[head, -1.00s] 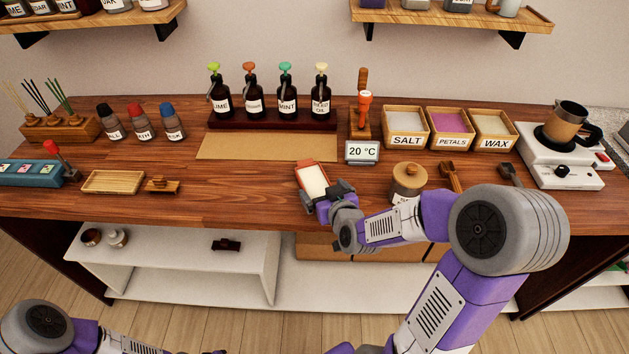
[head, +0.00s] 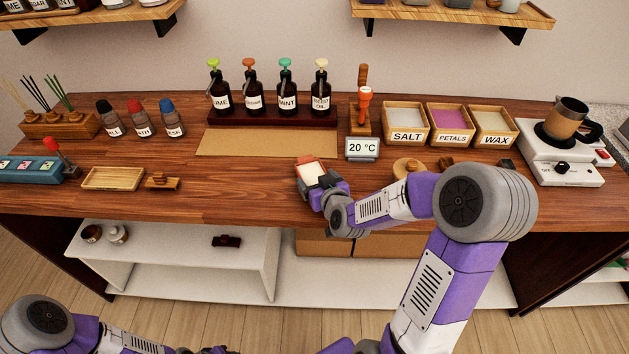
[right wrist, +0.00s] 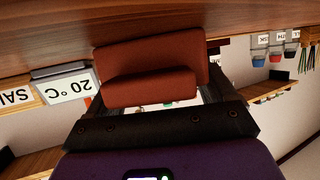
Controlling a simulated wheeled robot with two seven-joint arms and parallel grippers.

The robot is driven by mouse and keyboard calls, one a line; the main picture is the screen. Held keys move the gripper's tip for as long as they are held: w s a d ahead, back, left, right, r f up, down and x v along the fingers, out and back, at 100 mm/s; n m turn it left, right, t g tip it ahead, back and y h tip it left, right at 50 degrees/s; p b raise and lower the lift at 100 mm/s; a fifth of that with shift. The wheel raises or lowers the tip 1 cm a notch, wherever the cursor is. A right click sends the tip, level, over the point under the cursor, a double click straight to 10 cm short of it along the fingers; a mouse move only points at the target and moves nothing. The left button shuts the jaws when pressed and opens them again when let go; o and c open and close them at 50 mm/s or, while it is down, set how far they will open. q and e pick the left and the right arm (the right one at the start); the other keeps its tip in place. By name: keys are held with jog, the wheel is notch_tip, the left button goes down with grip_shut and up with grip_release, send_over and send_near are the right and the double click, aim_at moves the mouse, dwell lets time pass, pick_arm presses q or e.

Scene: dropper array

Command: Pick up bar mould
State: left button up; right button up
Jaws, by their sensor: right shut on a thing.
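The bar mould is a shallow orange-red tray with a pale inside (head: 312,170), at the front middle of the wooden counter in the head view. My right gripper (head: 322,186) is shut on its near end. In the right wrist view the mould's reddish-brown side (right wrist: 150,62) shows between the dark fingers of my right gripper (right wrist: 152,100). The mould looks slightly tilted. I cannot tell whether it is clear of the counter. Part of my left arm shows at the bottom left of the head view, but its gripper is not visible.
A 20 °C display (head: 362,149) stands behind and right of the mould. A lidded jar (head: 409,167) is partly hidden by my right arm. A brown mat (head: 265,145) lies behind, below several pump bottles. The counter left of the mould (head: 240,185) is clear.

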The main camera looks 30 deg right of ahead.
jog(key=shift+r, duration=0.15)
notch_tip(320, 180, up, 10)
jog(key=p, duration=0.3)
dwell(0.8)
